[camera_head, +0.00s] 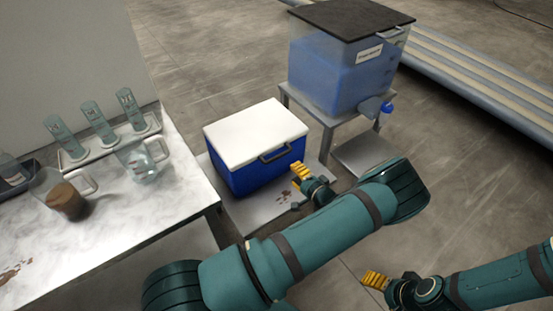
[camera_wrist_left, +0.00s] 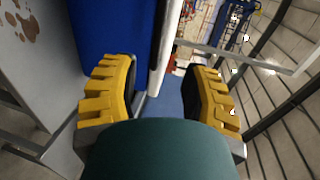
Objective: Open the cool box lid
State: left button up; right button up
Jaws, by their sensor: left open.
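The cool box (camera_head: 262,173) has a blue body and a white lid (camera_head: 255,132), which lies closed on top. My left gripper (camera_head: 301,174) is open and empty beside the box's front right corner, at about the height of the lid edge. In the left wrist view, its yellow fingers (camera_wrist_left: 160,80) are apart. The blue box wall (camera_wrist_left: 100,30) and the white lid edge (camera_wrist_left: 158,45) are just ahead of them; contact cannot be told. My right gripper (camera_head: 374,281) is at the lower right, away from the box; its opening is unclear.
The box stands on a low grey stand (camera_head: 262,210) with brown stains. A marble-topped table (camera_head: 130,215) with glassware is on the left. A blue liquid tank (camera_head: 345,75) with a tap stands behind right.

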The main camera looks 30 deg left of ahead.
aim_at(278, 158)
pick_arm(q)
jog(key=b+x, duration=0.1)
jog(key=x, duration=1.1)
jog(key=shift+b, duration=0.4)
jog(key=shift+o, duration=0.3)
grip_shut()
